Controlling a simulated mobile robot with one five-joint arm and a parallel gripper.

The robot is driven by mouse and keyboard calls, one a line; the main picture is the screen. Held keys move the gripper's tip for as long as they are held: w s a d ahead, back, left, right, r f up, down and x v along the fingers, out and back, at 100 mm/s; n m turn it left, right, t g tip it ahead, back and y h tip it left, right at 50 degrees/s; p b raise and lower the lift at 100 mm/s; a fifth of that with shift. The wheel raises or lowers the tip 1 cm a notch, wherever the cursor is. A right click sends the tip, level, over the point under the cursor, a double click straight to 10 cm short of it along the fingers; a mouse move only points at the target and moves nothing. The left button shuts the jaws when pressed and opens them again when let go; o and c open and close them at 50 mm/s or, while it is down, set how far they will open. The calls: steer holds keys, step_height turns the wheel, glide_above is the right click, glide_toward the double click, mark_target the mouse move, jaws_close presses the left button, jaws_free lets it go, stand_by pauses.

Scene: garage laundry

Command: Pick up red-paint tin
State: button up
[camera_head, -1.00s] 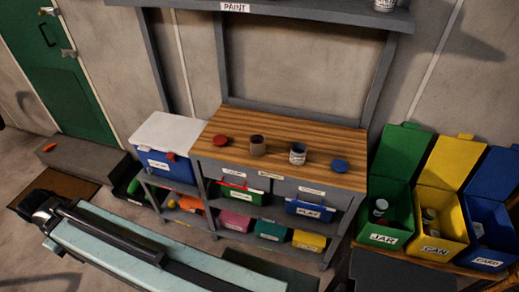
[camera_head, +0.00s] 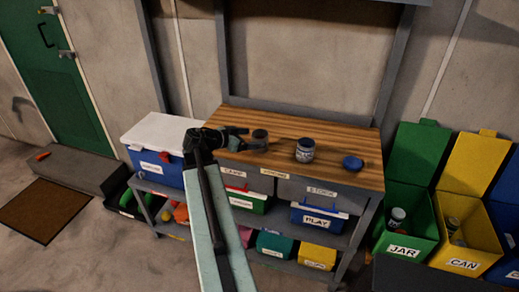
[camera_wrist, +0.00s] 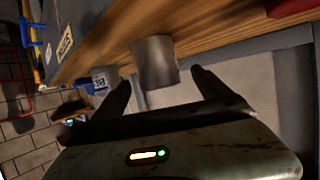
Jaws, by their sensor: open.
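A plain dark tin (camera_head: 260,135), which I take for the red-paint tin, stands upright on the wooden bench top (camera_head: 330,135). Its lower part is hidden by my gripper (camera_head: 250,139) in the head view. In the wrist view the tin (camera_wrist: 154,62) looks plain grey and lies just ahead of and between my two fingertips (camera_wrist: 161,78). My gripper is open and empty; I cannot tell whether a finger touches the tin. A red lid (camera_wrist: 290,7) shows at the top right of the wrist view, beyond the right finger.
A labelled tin (camera_head: 305,150) and a blue lid (camera_head: 353,163) stand to the right on the bench; that tin also shows in the wrist view (camera_wrist: 104,79). A blue cooler with a white lid (camera_head: 158,130) is on the left. Green (camera_head: 405,235) and yellow bins (camera_head: 460,235) stand right.

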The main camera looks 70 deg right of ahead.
mark_target(266, 139)
steer(key=b+x, duration=0.3)
steer(key=x, duration=0.4)
steer(key=shift+s+d+f, duration=0.1)
steer(key=shift+s+f, duration=0.2)
steer(key=c, duration=1.6)
steer(key=shift+r, duration=0.15)
